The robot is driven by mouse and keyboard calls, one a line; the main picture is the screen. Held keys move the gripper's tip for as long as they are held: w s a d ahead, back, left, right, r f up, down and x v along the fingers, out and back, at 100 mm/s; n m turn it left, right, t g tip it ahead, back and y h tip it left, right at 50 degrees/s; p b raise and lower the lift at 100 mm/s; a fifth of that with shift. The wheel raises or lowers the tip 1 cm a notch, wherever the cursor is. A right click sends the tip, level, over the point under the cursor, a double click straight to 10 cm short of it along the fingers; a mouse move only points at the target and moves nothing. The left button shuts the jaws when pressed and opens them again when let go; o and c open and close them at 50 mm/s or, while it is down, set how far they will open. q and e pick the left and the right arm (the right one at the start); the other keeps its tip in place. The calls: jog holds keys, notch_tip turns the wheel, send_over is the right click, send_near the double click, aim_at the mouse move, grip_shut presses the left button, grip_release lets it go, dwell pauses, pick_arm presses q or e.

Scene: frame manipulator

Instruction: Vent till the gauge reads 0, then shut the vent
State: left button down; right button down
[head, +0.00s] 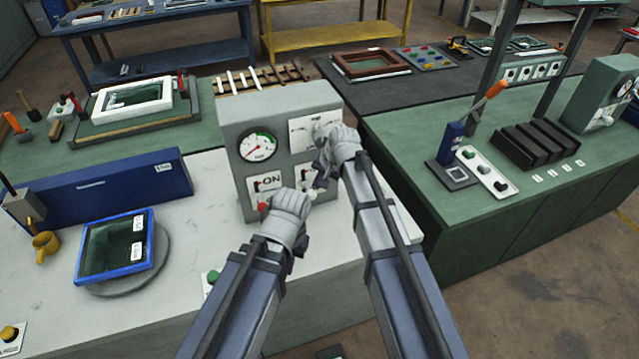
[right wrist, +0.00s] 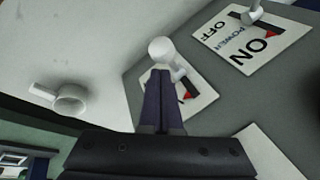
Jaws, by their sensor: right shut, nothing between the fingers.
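The grey control box (head: 285,100) stands on the white bench. Its round gauge (head: 258,146) has a green arc and a red section; the exact reading is too small to tell. Below it is the ON/OFF power panel (head: 263,185), also in the right wrist view (right wrist: 250,35). My right gripper (right wrist: 162,82) is shut and empty, its tips at or just short of a white-knobbed lever (right wrist: 161,49) on the neighbouring panel; contact is unclear. That panel's label is mostly hidden. My left gripper (head: 289,212) is low before the box, its fingers not clear.
A green bench (head: 440,215) with a lever and switches stands at the right.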

jog(key=shift+s, duration=0.1)
jog(key=shift+s+f+t+b, duration=0.2)
jog(key=shift+f+t+b, duration=0.15)
jog(key=shift+b, duration=0.3)
jog(key=f+t+b, duration=0.1)
jog(key=b, duration=0.2)
jog(key=s+f+t+y+b, duration=0.1)
jog(key=t+b, duration=0.1)
jog(key=b, duration=0.2)
jog(key=f+t+y+b, duration=0.1)
jog(key=f+t+b, duration=0.1)
jog(key=b, duration=0.1)
jog(key=shift+s+d+f+n+b, duration=0.1)
jog(key=shift+s+d+n+b, duration=0.2)
jog(key=shift+s+d+b, duration=0.05)
jog(key=shift+f, duration=0.1)
dwell(0.7)
